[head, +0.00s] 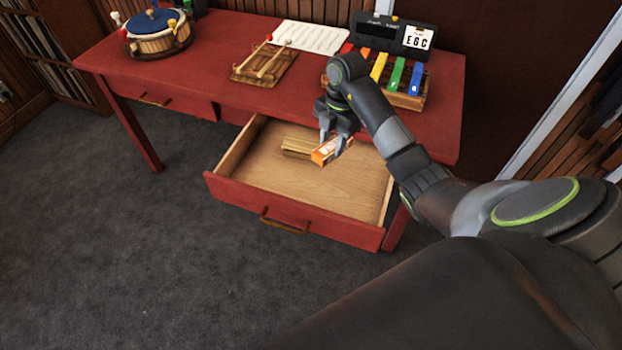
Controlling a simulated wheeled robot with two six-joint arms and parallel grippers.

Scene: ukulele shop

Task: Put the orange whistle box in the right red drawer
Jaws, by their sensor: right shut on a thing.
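The orange whistle box (326,153) is a small orange and white carton. My right gripper (333,143) points down and is shut on it, over the open right red drawer (240,197). The drawer is pulled out from the red table, with a pale wooden inside and a brass-coloured handle on its front. The box seems to be above the drawer's floor near its back; its exact height is hard to tell. A tan wooden object (297,147) lies in the drawer just left of the box. My left gripper is not in view.
The red table (215,60) holds a drum (155,38), a wooden board with mallets (264,66), a paper sheet (311,37), a black device (391,34) and a coloured xylophone (397,77). The left drawer (165,97) is shut.

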